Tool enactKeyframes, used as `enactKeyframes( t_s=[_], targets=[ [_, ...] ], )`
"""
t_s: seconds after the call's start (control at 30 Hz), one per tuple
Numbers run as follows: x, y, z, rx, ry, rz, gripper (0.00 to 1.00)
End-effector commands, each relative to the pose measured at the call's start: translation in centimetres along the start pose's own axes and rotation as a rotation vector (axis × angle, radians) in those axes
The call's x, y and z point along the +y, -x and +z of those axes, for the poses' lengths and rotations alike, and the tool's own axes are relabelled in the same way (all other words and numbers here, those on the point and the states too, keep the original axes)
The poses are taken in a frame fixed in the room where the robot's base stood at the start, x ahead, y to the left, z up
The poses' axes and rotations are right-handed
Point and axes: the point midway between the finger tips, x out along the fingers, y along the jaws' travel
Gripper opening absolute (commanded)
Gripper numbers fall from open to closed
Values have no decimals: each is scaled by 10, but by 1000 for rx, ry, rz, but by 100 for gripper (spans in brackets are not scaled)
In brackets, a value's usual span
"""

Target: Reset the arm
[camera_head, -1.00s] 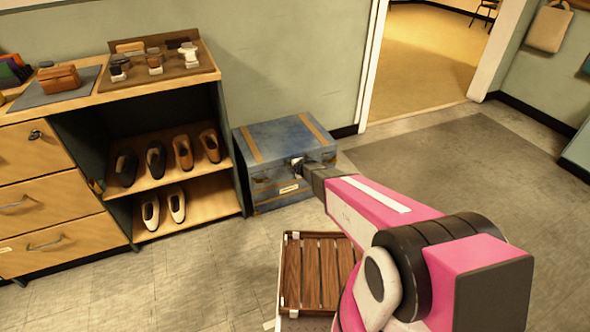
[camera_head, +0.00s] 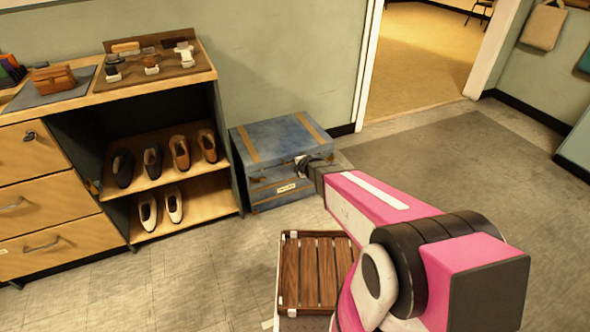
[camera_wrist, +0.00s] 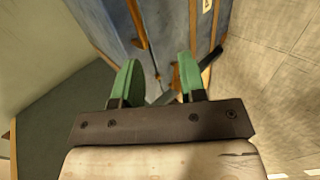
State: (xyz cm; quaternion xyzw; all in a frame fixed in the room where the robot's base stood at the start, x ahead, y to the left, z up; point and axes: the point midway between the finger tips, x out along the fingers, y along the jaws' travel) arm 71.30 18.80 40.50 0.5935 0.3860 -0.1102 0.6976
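My arm (camera_head: 385,205) reaches from the lower right toward the blue trunk by the wall. My gripper (camera_wrist: 158,82) shows in the wrist view with two green fingers spread apart and nothing visible between them. In the head view the gripper end (camera_head: 312,168) is dark and small, in front of the trunk's front face; I cannot tell whether it touches. The blue trunk (camera_head: 282,140) has tan straps and a pale label, and its lid looks closed. It also fills the upper middle of the wrist view (camera_wrist: 170,22).
A wooden cabinet (camera_head: 110,95) with drawers and shoe shelves stands left of the trunk. A brown leather bag (camera_head: 53,79) and brushes lie on top. A slatted wooden piece (camera_head: 312,270) is below my arm. A grey mat (camera_head: 450,165) and an open doorway lie to the right.

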Motion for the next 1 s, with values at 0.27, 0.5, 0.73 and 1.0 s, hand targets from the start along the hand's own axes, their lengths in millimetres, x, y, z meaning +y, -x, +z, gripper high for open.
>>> enactKeyframes(
  t_s=[0.27,0.5,0.73,1.0],
  targets=[
    [1,9,1,-1,0,2,38],
    [1,9,1,-1,0,2,38],
    [1,25,3,14,-87,-27,38],
    [-6,88,15,28,-482,-193,38]
  ],
)
